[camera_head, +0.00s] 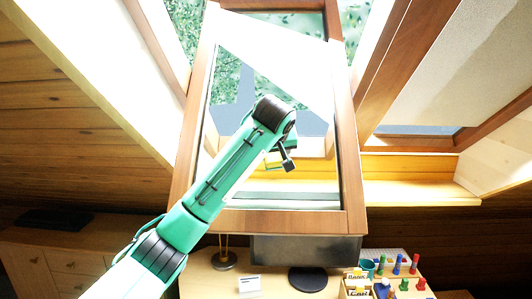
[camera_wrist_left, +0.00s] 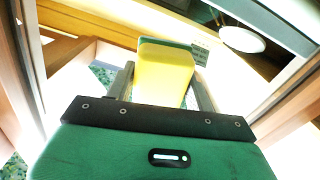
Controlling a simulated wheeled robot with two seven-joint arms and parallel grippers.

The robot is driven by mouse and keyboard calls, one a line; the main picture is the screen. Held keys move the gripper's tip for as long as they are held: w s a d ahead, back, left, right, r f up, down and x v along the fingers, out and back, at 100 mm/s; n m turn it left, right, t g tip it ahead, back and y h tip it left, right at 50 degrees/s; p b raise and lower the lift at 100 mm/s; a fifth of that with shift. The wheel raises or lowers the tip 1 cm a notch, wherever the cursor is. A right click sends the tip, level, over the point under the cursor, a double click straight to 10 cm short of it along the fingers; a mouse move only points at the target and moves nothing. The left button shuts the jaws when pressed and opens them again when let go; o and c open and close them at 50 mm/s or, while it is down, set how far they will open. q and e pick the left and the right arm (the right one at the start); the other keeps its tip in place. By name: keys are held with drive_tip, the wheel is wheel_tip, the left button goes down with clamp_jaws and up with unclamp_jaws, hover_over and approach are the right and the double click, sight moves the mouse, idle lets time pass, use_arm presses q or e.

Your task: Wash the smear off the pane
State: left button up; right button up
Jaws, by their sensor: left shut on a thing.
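My left arm reaches up from the lower left in the head view, in front of a wood-framed window sash. My left gripper (camera_head: 280,157) is in front of the pane (camera_head: 225,88). It is shut on a yellow sponge with a green layer (camera_wrist_left: 165,72), which sticks out between the fingers in the left wrist view. The head view does not show clearly whether the sponge touches the glass. Bright white glare covers part of the pane, and I cannot make out a smear. My right gripper is not in view.
The wooden frame (camera_head: 355,185) surrounds the pane. Below it are a dark box (camera_head: 305,249) and a table with a black disc (camera_head: 307,279), a white card (camera_head: 249,284) and several coloured items (camera_head: 402,266) at the right. Drawers (camera_head: 60,262) stand at the lower left.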

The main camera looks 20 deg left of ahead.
use_arm(q)
drive_tip(key=shift+d, duration=0.1)
drive_tip(key=shift+v, duration=2.8)
drive_tip(key=v, duration=0.3)
drive_tip(key=shift+s, duration=0.1)
